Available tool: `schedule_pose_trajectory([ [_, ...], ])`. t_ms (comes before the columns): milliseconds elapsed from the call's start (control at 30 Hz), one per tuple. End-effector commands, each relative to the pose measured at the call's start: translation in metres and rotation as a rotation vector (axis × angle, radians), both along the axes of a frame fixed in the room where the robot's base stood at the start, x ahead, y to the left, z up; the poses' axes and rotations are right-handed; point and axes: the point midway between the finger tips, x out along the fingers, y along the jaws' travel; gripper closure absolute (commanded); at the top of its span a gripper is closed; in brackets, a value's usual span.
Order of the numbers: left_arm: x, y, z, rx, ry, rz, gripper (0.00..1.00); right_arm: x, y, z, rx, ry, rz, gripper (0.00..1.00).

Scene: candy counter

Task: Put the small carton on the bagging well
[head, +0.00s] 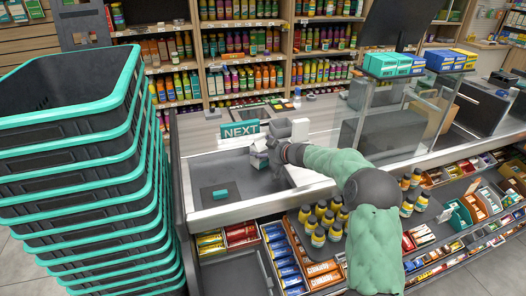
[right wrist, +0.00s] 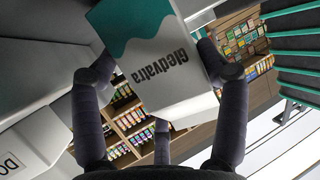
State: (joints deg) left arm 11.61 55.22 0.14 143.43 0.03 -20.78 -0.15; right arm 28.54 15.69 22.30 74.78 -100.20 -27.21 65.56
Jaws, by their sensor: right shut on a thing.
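My right gripper (head: 274,152) is above the counter, over the back right part of the grey bagging well (head: 205,172). It is shut on a small white and teal carton (head: 259,159). In the right wrist view the carton (right wrist: 165,75) sits between the fingers (right wrist: 155,85), its lettering upside down. In the head view the hand partly covers the carton. The carton looks to be held above the well floor; its exact height is hard to tell. My left gripper is not in view.
A small teal box (head: 220,194) lies on a dark square in the well. A green NEXT sign (head: 240,130) stands behind the well. A tall stack of black baskets with teal rims (head: 75,125) stands at the left. A clear screen (head: 425,110) stands to the right.

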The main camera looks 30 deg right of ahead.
Motion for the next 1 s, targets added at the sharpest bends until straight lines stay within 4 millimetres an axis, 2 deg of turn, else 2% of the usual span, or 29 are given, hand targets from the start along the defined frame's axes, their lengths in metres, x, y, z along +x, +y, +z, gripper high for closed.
schedule_pose_trajectory([
  [67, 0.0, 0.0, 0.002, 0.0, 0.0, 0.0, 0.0, 0.0, 0.0, -0.001, 0.002, -0.001, -0.001, 0.84],
  [100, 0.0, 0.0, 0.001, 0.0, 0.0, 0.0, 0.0, 0.0, 0.0, -0.003, 0.002, 0.001, 0.0, 0.16],
  [533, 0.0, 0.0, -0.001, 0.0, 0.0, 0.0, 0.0, -0.001, 0.0, 0.001, -0.001, 0.001, 0.0, 0.16],
  [1000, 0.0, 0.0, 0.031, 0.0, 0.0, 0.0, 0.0, -0.061, -0.011, 0.028, 0.001, 0.002, -0.001, 0.16],
])
